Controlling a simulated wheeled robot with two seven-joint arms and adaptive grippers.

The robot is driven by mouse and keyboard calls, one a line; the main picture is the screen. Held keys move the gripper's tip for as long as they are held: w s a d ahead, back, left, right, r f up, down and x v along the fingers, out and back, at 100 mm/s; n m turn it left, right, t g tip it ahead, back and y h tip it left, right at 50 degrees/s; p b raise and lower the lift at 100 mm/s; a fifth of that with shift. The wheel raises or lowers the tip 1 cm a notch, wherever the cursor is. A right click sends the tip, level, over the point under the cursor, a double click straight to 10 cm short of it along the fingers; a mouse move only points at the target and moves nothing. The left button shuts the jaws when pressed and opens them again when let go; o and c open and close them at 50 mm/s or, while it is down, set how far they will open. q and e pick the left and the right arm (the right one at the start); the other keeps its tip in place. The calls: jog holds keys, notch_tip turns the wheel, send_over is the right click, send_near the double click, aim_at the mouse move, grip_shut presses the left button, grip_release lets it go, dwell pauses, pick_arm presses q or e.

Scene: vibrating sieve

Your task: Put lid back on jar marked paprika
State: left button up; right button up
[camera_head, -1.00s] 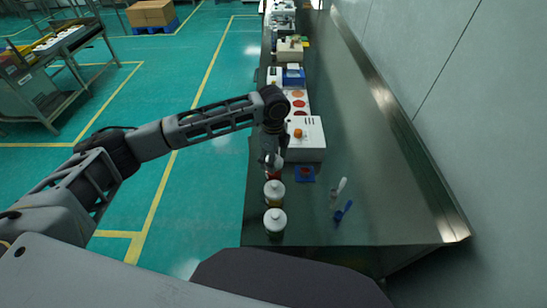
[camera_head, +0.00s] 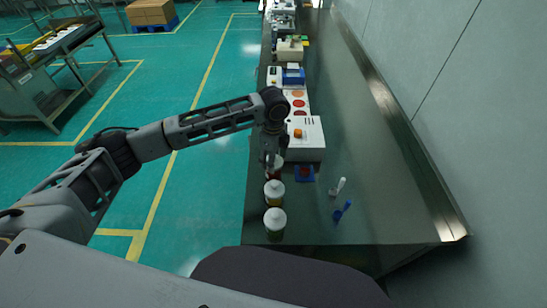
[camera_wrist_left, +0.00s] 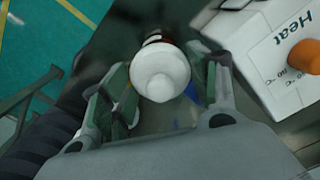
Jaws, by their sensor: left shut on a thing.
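My left gripper (camera_head: 271,158) is shut on a white knobbed lid (camera_wrist_left: 160,72), which sits between both fingers in the left wrist view. The paprika jar, with dark red contents (camera_head: 277,173), stands on the bench under the gripper. Its dark red rim (camera_wrist_left: 155,39) shows past the lid in the left wrist view. The lid is over or on the jar mouth; I cannot tell whether they touch. The jar's label cannot be read. My right gripper is not in view.
Two white-lidded jars, one yellowish (camera_head: 274,199) and one greenish (camera_head: 275,232), stand nearer me in line. A blue square dish (camera_head: 305,174), a white scoop (camera_head: 339,187) and a blue scoop (camera_head: 343,210) lie to the right. A white heater box (camera_head: 307,143) is close behind.

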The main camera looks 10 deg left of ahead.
pick_arm(q)
jog(key=o, duration=1.2)
jog(key=shift+c, duration=0.2)
